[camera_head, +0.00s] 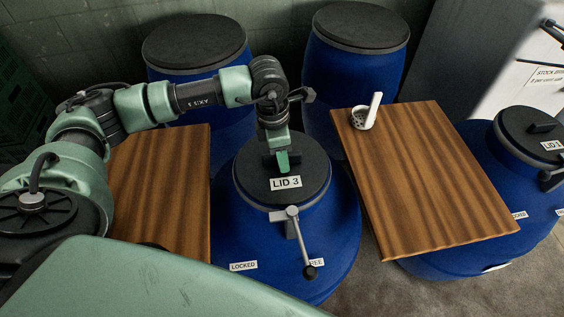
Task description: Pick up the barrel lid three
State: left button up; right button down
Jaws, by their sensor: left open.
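Barrel lid three is the black round lid (314,170) with a white "LID 3" label, in the middle of the head view. It sits on a blue barrel (335,235). My left gripper (281,162) is open and points down over the middle of the lid, just behind the label. It hides the lid's centre, and I cannot tell whether it touches a handle there. A metal lever (302,243) at the barrel's front rim points down toward the label ending in "REE", away from the "LOCKED" label (243,266). My right gripper is out of view.
Wooden boards stand left (165,185) and right (430,175) of the barrel. A small white perforated piece (366,112) lies on the right board. Two black-lidded blue barrels stand behind. The Lid 1 barrel (500,180) is at the right edge.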

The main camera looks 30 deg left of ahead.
pick_arm(q)
jog(key=shift+f, duration=0.1)
jog(key=shift+c, duration=0.3)
grip_shut()
dwell(1.3)
